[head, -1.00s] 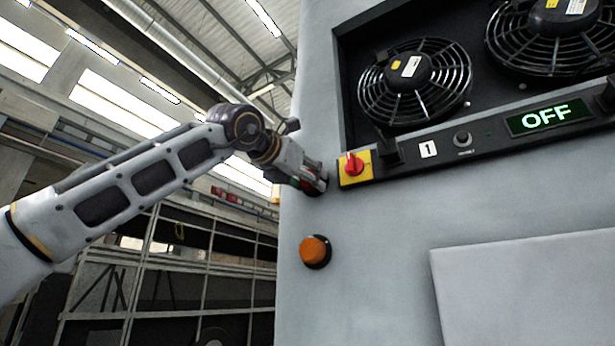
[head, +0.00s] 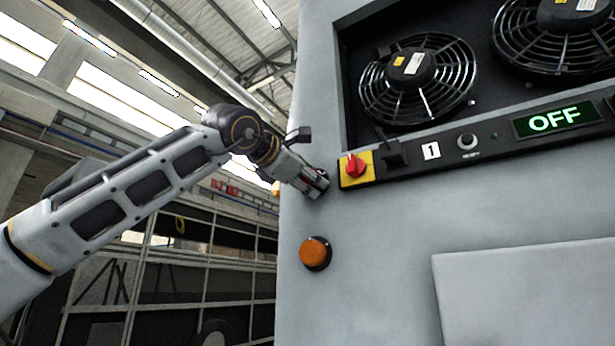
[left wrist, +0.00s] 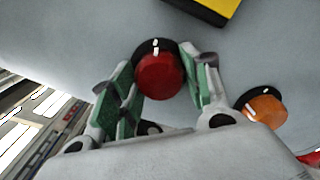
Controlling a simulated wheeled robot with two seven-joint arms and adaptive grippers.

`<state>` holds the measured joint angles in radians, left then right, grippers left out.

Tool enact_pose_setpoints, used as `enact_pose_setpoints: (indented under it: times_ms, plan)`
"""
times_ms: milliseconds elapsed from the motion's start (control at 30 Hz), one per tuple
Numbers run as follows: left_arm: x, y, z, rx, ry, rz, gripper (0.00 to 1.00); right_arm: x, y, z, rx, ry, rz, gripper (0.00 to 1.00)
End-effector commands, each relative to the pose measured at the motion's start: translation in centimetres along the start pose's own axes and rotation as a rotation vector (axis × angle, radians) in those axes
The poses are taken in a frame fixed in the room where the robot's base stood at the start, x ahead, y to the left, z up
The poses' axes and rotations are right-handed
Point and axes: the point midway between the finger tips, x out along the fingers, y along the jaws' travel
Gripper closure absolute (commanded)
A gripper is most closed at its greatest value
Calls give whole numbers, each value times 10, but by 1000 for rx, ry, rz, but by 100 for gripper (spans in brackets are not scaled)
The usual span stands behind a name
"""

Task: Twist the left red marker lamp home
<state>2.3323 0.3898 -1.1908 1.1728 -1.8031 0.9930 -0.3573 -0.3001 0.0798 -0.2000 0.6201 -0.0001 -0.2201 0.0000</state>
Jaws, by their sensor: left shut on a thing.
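The red marker lamp (left wrist: 160,76) sits on a black round base against the grey panel in the left wrist view. My left gripper (left wrist: 164,84) has one green-padded finger on each side of the lamp and is shut on it. In the head view my left gripper (head: 318,187) is at the panel's left edge and hides most of the lamp. I cannot tell from the frames how fully the lamp sits in its base. My right gripper is not in view.
An orange lamp (head: 315,253) sits below the gripper. A red rotary switch on a yellow plate (head: 356,168) is close to its right. Two fans (head: 417,80) and a display reading OFF (head: 556,119) are further right. The panel between is clear.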

Motion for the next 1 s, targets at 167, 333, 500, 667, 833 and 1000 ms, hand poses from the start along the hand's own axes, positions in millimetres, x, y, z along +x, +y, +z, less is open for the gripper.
enact_pose_setpoints:
  times_ms: [167,333,500,667,833,1000]
  plan:
    - [0,0,0,12,-1,0,77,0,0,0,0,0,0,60]
    - [0,0,0,12,-1,0,77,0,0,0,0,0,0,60]
    - [0,0,0,12,0,0,44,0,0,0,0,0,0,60]
    - [0,0,0,11,0,0,31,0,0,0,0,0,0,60]
    - [0,0,0,11,0,0,31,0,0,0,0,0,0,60]
    - [-1,0,0,11,-1,0,31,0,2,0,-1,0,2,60]
